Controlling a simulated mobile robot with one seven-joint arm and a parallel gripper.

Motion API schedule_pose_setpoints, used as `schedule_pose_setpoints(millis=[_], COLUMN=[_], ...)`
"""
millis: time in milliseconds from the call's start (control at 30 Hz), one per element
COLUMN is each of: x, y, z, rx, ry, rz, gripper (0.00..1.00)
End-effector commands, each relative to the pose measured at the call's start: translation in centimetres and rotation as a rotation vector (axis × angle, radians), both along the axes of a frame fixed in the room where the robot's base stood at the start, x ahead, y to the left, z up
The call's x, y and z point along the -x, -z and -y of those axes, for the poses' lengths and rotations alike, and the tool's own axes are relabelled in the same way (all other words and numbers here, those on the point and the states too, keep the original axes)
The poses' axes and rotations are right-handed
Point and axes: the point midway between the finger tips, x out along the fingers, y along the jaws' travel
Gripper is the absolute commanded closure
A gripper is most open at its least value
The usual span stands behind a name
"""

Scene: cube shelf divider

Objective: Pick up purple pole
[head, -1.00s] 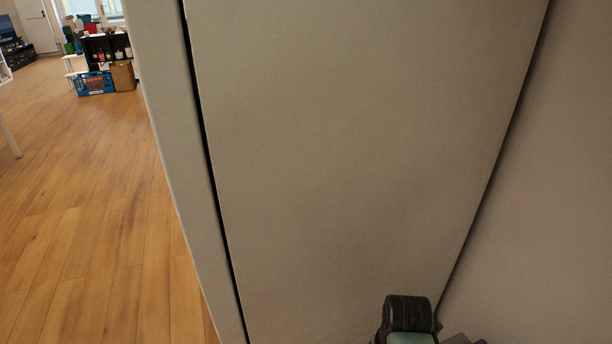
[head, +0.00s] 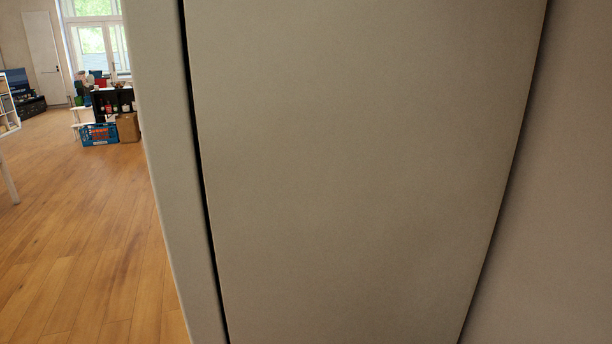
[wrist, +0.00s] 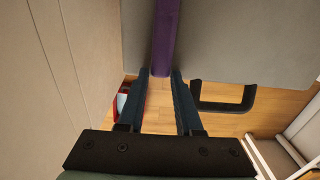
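The purple pole (wrist: 165,38) shows in the wrist view, running down from the top edge in front of a grey panel. Its lower visible end lies between the tips of my gripper (wrist: 160,72). The two dark fingers stand apart, with a gap around the pole's end and wooden floor visible between them. I cannot tell how far the pole is in depth from the fingertips. In the head view neither the pole nor my gripper shows.
A large beige panel (head: 350,170) fills most of the head view close up. A black handle-shaped piece (wrist: 224,107) is right of the fingers. A red and white item (wrist: 122,101) is left. Open wooden floor (head: 80,240) lies left, with a blue crate (head: 99,134) far back.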

Motion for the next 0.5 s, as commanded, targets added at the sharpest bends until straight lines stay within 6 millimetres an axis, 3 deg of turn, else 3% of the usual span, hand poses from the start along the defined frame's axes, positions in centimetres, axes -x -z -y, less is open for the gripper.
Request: schedule_pose_setpoints(millis=[33,167,500], x=[0.0,0.0,-0.03], y=[0.0,0.0,-0.04], z=[0.0,0.0,0.01], rx=[0.0,0.0,0.001], ry=[0.0,0.0,0.0], rz=[0.0,0.0,0.001], gripper=[0.77,1.0,1.0])
